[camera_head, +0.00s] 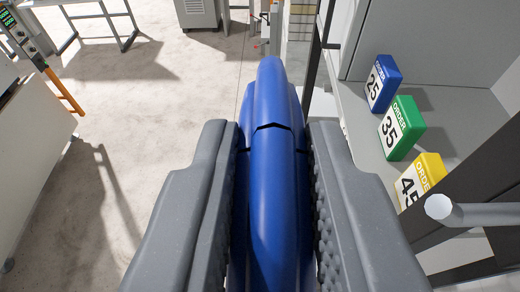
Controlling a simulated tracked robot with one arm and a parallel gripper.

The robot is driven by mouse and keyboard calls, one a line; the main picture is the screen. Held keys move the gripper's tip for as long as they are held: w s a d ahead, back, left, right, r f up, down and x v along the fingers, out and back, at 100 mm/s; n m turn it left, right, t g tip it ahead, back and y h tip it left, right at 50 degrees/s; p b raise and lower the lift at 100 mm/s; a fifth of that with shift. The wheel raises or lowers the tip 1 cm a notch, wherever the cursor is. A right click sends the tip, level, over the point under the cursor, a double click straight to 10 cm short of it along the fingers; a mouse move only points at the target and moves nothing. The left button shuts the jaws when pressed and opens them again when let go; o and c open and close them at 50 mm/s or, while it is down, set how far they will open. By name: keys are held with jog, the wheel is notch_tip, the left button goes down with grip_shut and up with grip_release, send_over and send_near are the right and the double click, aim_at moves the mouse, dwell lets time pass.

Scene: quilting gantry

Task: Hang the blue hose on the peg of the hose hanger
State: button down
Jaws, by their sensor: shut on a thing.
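The blue hose (273,185) is a thick, glossy blue bundle in the middle of the view. My gripper (275,205) is shut on it, with one grey padded finger on each side. The lower part of the hose is hidden between and below the fingers. A light grey rod with a round end (440,207) juts in from the right edge, beside a dark upright frame. It looks like the peg of the hose hanger. The hose is apart from it, to its left.
Blue (383,83), green (402,128) and yellow (420,180) order blocks stand on a grey shelf at right. A white machine with a control panel (22,30) is at left. Open concrete floor (150,110) lies between.

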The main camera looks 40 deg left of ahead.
jog(key=w+d+f+b, duration=0.1)
jog(key=w+d+f, duration=0.1)
jog(key=w+d, duration=0.4)
jog(key=shift+w+d+f+b, duration=0.2)
jog(key=shift+d+b, duration=0.2)
jog(key=shift+d, duration=1.25)
dwell(0.3)
dwell(0.5)
jog(key=c, duration=1.2)
grip_release()
jog(key=shift+s+d, duration=0.1)
